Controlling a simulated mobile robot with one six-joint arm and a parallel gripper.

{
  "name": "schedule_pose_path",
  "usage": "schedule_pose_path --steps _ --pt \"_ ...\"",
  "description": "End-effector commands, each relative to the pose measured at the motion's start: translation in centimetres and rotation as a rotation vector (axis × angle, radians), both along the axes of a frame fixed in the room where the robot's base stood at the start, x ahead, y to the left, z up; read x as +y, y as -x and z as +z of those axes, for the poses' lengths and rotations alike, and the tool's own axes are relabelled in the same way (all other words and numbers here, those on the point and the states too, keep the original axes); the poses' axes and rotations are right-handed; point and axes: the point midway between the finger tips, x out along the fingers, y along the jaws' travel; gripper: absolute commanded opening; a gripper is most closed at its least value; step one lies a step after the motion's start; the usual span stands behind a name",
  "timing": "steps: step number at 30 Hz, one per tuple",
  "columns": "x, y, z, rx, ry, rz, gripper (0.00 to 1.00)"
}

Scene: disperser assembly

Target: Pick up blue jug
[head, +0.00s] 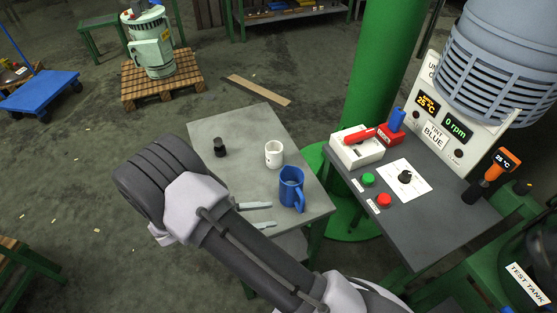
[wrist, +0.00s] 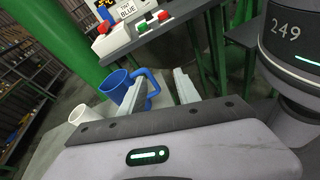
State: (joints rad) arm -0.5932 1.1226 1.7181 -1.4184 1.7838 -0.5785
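The blue jug (head: 291,190) stands upright on the small grey table (head: 231,126), near its right edge. Its handle faces the front right in the head view. My gripper (head: 275,214) is open and empty, with its two pale fingers apart, just left of and in front of the jug. In the wrist view the jug (wrist: 114,86) is beyond my gripper (wrist: 160,77), left of the gap. The left finger overlaps part of the jug, and the handle shows between the fingers. I cannot tell whether a finger touches it.
A white mug (head: 274,154) stands just behind the jug, and a small black object (head: 220,148) is farther left. A dark control table (head: 440,219) with buttons and a white box (head: 356,148) stands to the right. A green column (head: 372,95) rises behind.

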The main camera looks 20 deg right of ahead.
Motion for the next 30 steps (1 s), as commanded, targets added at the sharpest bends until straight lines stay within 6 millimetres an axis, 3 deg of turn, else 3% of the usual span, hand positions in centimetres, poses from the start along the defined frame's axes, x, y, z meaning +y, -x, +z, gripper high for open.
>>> schedule_pose_path --steps 1,3,7,11,19,26,30 --pt "0.3 0.0 -2.8 0.062 0.083 0.088 0.39" --pt "0.7 0.0 -5.8 0.124 0.182 0.197 0.39" --pt "0.9 0.1 -8.8 0.18 0.282 0.311 0.39" --pt "-1.0 -0.2 -9.4 0.193 0.302 0.329 0.39" --pt "-8.7 -2.0 -9.5 0.192 0.299 0.325 0.39" --pt "-11.9 -2.9 -9.4 0.19 0.299 0.325 0.39" --pt "-14.7 -3.7 -9.5 0.19 0.298 0.324 0.39"
